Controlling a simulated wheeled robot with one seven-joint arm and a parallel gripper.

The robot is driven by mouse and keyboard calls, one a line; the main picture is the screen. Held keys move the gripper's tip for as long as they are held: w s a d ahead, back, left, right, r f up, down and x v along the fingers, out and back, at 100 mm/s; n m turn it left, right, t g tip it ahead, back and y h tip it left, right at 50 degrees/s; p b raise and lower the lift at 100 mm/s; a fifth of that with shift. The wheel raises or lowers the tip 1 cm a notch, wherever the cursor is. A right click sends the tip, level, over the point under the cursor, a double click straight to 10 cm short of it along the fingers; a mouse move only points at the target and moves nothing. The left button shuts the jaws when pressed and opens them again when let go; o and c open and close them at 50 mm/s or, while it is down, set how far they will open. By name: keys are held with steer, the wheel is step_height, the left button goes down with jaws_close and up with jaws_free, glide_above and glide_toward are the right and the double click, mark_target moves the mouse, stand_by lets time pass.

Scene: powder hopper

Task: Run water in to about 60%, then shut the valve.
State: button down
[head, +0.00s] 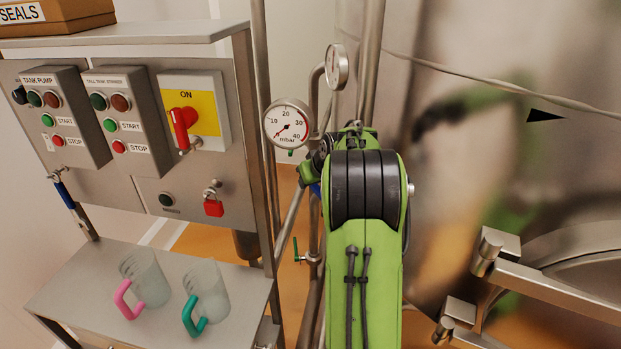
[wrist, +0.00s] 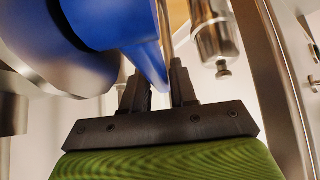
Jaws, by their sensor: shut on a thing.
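My gripper (wrist: 157,74) is shut on the blue valve lever (wrist: 150,60), whose narrow end lies between the two black fingers in the wrist view. In the head view, a small bit of blue (head: 315,189) shows at the left edge of my green arm, which hides the gripper and most of the valve. The steel tank (head: 450,150) fills the right side, with a black triangular mark (head: 545,116) on its wall. I cannot see the water inside or read its level.
A round mbar gauge (head: 288,125) stands on pipework left of my arm. The control panel (head: 130,190) has a red rotary switch (head: 183,128) and a red padlock (head: 213,208). Two jugs, pink-handled (head: 145,280) and green-handled (head: 207,297), stand on the shelf. Hinge brackets (head: 490,250) jut out at right.

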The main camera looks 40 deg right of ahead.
steer(key=shift+s+a+f, duration=0.15)
steer(key=shift+s+f, duration=0.05)
steer(key=shift+f, duration=0.45)
steer(key=c, duration=1.2)
jaws_free()
steer(key=shift+o, duration=1)
steer(key=shift+w, duration=0.25)
steer(key=v, duration=1.5)
steer(key=shift+r, duration=0.5)
steer(key=shift+o, duration=0.2)
